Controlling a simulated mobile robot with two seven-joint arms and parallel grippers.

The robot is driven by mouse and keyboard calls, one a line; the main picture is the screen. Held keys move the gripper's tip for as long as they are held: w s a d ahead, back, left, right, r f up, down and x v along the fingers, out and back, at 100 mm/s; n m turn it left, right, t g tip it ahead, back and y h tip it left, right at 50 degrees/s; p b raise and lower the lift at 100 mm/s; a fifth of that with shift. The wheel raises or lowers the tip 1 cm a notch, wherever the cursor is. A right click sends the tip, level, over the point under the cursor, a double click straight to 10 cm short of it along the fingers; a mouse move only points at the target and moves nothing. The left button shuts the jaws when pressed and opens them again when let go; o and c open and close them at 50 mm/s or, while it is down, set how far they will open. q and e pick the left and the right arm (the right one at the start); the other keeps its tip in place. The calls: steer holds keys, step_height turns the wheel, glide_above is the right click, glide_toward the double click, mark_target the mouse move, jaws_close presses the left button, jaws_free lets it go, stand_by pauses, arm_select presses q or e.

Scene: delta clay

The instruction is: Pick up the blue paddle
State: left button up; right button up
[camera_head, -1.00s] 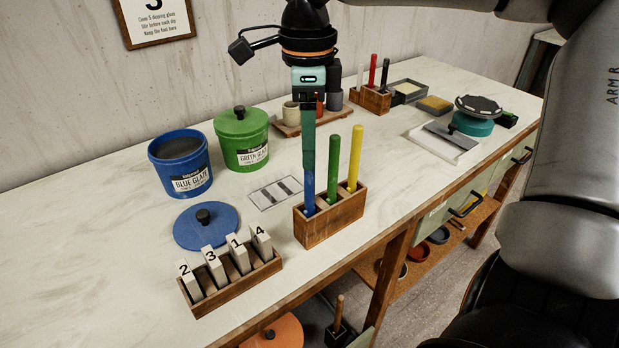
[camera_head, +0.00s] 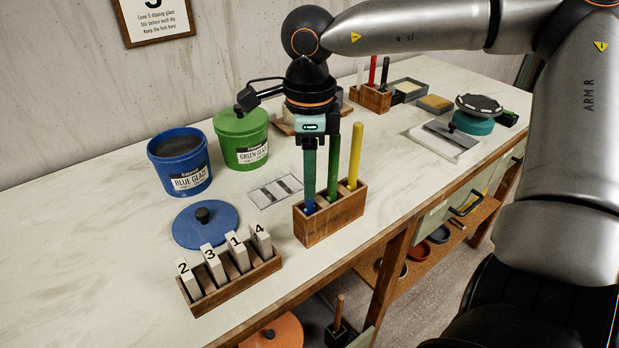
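The blue paddle (camera_head: 309,208) stands in the left slot of a wooden holder (camera_head: 335,222). Only a short blue length above the slot shows. My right gripper (camera_head: 309,200) points straight down over it, with a teal finger in front of the paddle and hiding most of its handle. I see the fingers edge-on, so I cannot tell whether they touch or grip the paddle. My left gripper is not in view.
A green paddle (camera_head: 333,175) and a yellow paddle (camera_head: 355,158) stand close by in the same holder. Numbered tiles in a rack (camera_head: 236,284), a blue lid (camera_head: 206,225), a blue glaze bucket (camera_head: 180,162) and a green glaze bucket (camera_head: 241,138) stand to the left.

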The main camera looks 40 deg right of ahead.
jaws_close()
steer(key=shift+r, duration=0.1)
stand_by(0.4)
